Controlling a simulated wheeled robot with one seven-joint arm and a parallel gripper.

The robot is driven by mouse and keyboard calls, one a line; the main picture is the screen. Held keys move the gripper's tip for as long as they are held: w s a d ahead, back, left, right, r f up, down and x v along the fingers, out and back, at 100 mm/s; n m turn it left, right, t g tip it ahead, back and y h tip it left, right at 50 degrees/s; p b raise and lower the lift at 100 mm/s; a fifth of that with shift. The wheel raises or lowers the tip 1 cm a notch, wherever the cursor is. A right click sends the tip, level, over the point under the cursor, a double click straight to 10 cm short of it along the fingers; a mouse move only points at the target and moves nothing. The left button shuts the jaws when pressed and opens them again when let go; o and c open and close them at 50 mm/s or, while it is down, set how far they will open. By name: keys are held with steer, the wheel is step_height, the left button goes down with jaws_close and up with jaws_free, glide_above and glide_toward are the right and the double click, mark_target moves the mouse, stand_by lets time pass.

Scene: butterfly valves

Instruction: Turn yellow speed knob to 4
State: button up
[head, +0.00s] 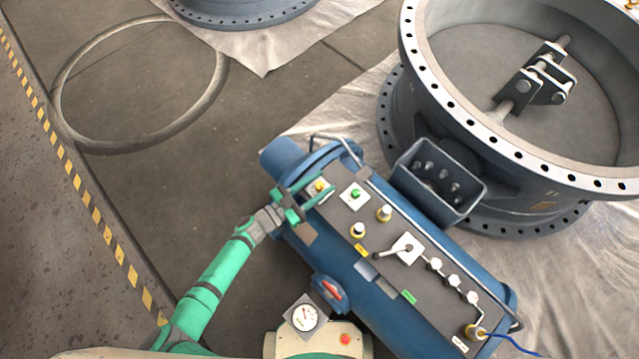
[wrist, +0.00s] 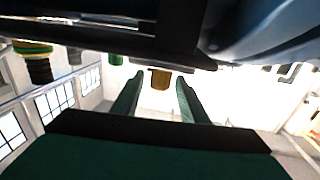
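A small yellow knob (head: 319,185) sits on a light square plate at the far left end of the grey panel on the blue machine. My gripper (head: 321,189) reaches it from the left, with its green fingers on either side of it. In the wrist view the yellow knob (wrist: 160,79) shows between the tips of my open gripper (wrist: 160,82), with a gap on both sides. The fingers do not appear to touch it. The knob's scale and pointer cannot be read.
A green knob (head: 355,193) on its own plate is close to the right of my gripper. More knobs and a lever (head: 407,248) stand along the panel. A bent metal handle (head: 335,141) rises behind the panel's end. A large grey valve (head: 480,140) stands behind the machine.

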jaws_close()
steer(key=shift+n+t+y, duration=0.3)
steer(key=shift+t, duration=0.1)
steer(key=shift+n+t+y, duration=2.1)
steer(key=shift+n+y, duration=0.1)
steer(key=shift+y, duration=0.5)
steer(key=shift+n+y, duration=0.3)
steer(key=shift+y, duration=0.1)
steer(key=shift+a+n+t+y, duration=0.1)
steer(key=shift+n+t+y, duration=0.8)
steer(key=shift+n+y, duration=1.5)
steer(key=shift+y, duration=1.3)
